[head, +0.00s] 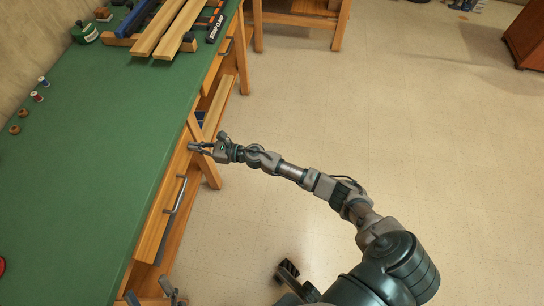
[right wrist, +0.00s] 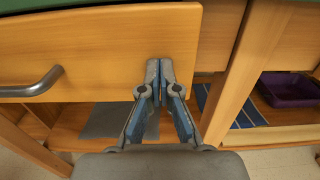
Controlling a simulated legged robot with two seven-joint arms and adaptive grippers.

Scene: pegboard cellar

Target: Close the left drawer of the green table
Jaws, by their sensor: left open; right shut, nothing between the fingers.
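The green table (head: 85,160) runs along the left of the head view, its drawer side facing me. Its left drawer (head: 158,222) is the nearer one, with a grey bar handle (head: 175,195). In the right wrist view the wooden drawer front (right wrist: 105,55) fills the upper left, its handle (right wrist: 32,84) at the left edge. My right gripper (head: 194,147) is shut and empty, its fingertips (right wrist: 160,66) at the right part of this front; contact is hard to tell. The drawer seems at most slightly out. My left gripper (head: 150,293) is open at the bottom, partly cut off.
Wooden boards (head: 172,28) and small spools lie on the top. A lower shelf holds a purple bin (right wrist: 288,90). The tiled floor (head: 400,130) on the right is clear.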

